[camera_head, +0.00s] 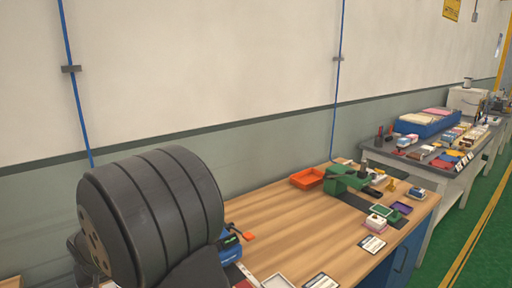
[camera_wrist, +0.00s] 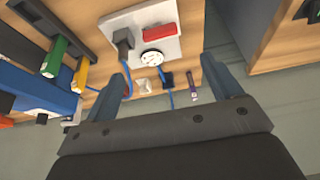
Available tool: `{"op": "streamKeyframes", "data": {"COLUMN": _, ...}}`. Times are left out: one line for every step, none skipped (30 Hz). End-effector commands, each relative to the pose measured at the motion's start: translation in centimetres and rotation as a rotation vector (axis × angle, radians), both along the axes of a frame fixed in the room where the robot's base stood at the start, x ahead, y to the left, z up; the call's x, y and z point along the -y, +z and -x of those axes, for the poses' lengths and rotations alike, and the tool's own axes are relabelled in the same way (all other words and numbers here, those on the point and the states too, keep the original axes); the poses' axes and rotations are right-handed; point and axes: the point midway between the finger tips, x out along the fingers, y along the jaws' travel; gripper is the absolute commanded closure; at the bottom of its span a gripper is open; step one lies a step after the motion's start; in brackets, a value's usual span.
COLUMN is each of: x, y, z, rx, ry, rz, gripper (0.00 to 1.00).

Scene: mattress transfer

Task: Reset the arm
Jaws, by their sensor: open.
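My gripper (camera_wrist: 165,62) shows in the wrist view with its two fingers spread wide apart. It is open, and nothing is held between the fingers. Beyond the fingers is a white panel (camera_wrist: 187,47) with a red block (camera_wrist: 159,31) and a round white dial on it. A blue cable runs by the panel. My gripper does not show clearly in the head view, where a large dark ribbed part of my arm fills the lower left and hides part of the wooden table (camera_head: 290,225).
On the table's right side are an orange tray (camera_head: 307,178), a green tool (camera_head: 350,181) and several small items. A second table with a blue bin (camera_head: 425,125) stands further right. The table's middle is clear. The wrist view shows a green-handled item (camera_wrist: 54,57) at left.

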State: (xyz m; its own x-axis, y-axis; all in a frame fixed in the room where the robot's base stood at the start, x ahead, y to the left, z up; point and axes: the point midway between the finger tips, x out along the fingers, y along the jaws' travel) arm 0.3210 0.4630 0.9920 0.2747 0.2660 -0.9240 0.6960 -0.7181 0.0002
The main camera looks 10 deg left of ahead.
Motion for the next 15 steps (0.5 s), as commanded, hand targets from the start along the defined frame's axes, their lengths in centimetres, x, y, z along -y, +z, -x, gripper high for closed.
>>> {"op": "streamKeyframes", "data": {"x": 0.2, "y": 1.0, "z": 0.3, "rx": 0.002, "ry": 0.0, "rz": -0.003, "gripper": 0.16}}
{"op": "streamKeyframes", "data": {"x": 0.4, "y": 1.4, "z": 0.4, "rx": 0.002, "ry": 0.0, "rz": -0.003, "gripper": 0.16}}
{"op": "streamKeyframes", "data": {"x": 0.5, "y": 2.1, "z": 0.6, "rx": 0.002, "ry": 0.0, "rz": -0.003, "gripper": 0.16}}
{"op": "streamKeyframes", "data": {"x": 0.7, "y": 2.6, "z": 0.8, "rx": 0.002, "ry": 0.0, "rz": -0.003, "gripper": 0.16}}
{"op": "streamKeyframes", "data": {"x": 0.8, "y": 3.1, "z": 0.9, "rx": 0.002, "ry": 0.001, "rz": -0.002, "gripper": 0.16}}
{"op": "streamKeyframes", "data": {"x": 1.0, "y": 3.8, "z": 1.1, "rx": 0.002, "ry": 0.0, "rz": -0.003, "gripper": 0.16}}
{"op": "streamKeyframes", "data": {"x": 1.2, "y": 4.2, "z": 1.3, "rx": 0.002, "ry": 0.0, "rz": -0.003, "gripper": 0.16}}
{"op": "streamKeyframes", "data": {"x": 1.2, "y": 4.2, "z": 1.3, "rx": -0.001, "ry": 0.0, "rz": -0.001, "gripper": 0.16}}
{"op": "streamKeyframes", "data": {"x": 1.0, "y": 3.0, "z": 1.0, "rx": -0.003, "ry": 0.001, "rz": 0.005, "gripper": 0.16}}
{"op": "streamKeyframes", "data": {"x": 0.8, "y": 2.4, "z": 0.8, "rx": -0.003, "ry": 0.0, "rz": 0.004, "gripper": 0.16}}
{"op": "streamKeyframes", "data": {"x": 0.7, "y": 1.9, "z": 0.7, "rx": -0.003, "ry": -0.001, "rz": 0.006, "gripper": 0.16}}
{"op": "streamKeyframes", "data": {"x": 0.5, "y": 1.3, "z": 0.5, "rx": -0.003, "ry": 0.0, "rz": 0.004, "gripper": 0.16}}
{"op": "streamKeyframes", "data": {"x": 0.3, "y": 0.7, "z": 0.3, "rx": -0.003, "ry": 0.0, "rz": 0.004, "gripper": 0.16}}
{"op": "streamKeyframes", "data": {"x": 0.2, "y": 0.3, "z": 0.2, "rx": -0.003, "ry": 0.0, "rz": 0.004, "gripper": 0.16}}
{"op": "streamKeyframes", "data": {"x": 0.0, "y": -0.3, "z": 0.0, "rx": -0.002, "ry": 0.0, "rz": 0.003, "gripper": 0.16}}
